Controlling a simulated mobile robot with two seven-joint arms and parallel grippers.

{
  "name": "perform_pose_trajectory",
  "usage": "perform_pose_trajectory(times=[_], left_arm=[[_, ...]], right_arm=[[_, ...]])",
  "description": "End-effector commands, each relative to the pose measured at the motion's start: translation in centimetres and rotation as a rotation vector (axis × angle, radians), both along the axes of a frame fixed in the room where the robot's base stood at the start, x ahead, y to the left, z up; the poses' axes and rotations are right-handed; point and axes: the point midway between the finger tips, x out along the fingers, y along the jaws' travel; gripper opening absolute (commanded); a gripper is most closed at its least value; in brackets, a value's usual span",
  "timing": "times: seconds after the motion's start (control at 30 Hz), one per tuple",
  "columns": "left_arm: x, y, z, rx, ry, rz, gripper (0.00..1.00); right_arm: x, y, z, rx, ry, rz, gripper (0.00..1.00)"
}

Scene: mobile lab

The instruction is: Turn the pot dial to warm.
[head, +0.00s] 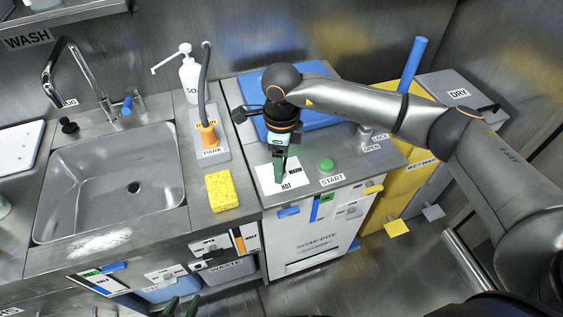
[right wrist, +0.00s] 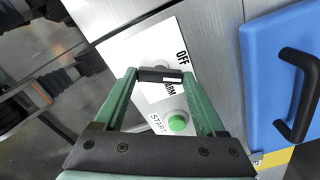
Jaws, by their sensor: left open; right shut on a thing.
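The pot dial (right wrist: 160,75) is a dark bar with a white mark, on a white plate (head: 268,178) marked with OFF, WARM and HOT labels. My right gripper (head: 280,180) reaches down over the plate, its green fingers shut on the dial. The right wrist view shows the fingertips at the dial's two ends, with OFF (right wrist: 181,58) beside it and the WARM label partly covered. I cannot tell exactly which label the mark points to. In the head view the gripper hides the dial. My left gripper (head: 181,304) is open and low at the bottom edge, only its green fingertips showing.
A green START button (head: 327,165) stands right of the plate. A blue lid (head: 300,115) with a dark handle lies behind it. A yellow sponge (head: 222,190) and a sink (head: 110,190) are to the left. A blue lever (head: 413,62) rises behind my right arm.

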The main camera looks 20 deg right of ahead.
Motion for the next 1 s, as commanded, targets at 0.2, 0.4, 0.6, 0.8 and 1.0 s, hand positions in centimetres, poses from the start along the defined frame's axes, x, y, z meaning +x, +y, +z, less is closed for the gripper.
perform_pose_trajectory(times=[0.2,0.4,0.6,0.8,1.0], left_arm=[[0.43,-0.13,-0.3,-0.001,-0.006,-0.004,0.5],[0.56,-0.25,-0.42,-0.002,-0.007,-0.007,0.5],[0.52,-0.39,-0.55,-0.003,-0.004,-0.011,0.5],[0.56,-0.51,-0.48,-0.004,-0.006,-0.013,0.5],[0.54,-0.57,-0.5,-0.006,-0.006,-0.015,0.5]], right_arm=[[0.02,-0.03,-0.03,-0.001,-0.001,-0.206,0.17],[0.02,-0.02,0.0,-0.001,-0.001,-0.395,0.17],[0.03,0.0,0.04,0.001,0.0,-0.584,0.17],[0.03,0.0,0.08,0.001,0.0,-0.761,0.17],[0.03,-0.01,0.09,0.0,-0.001,-0.903,0.17]])
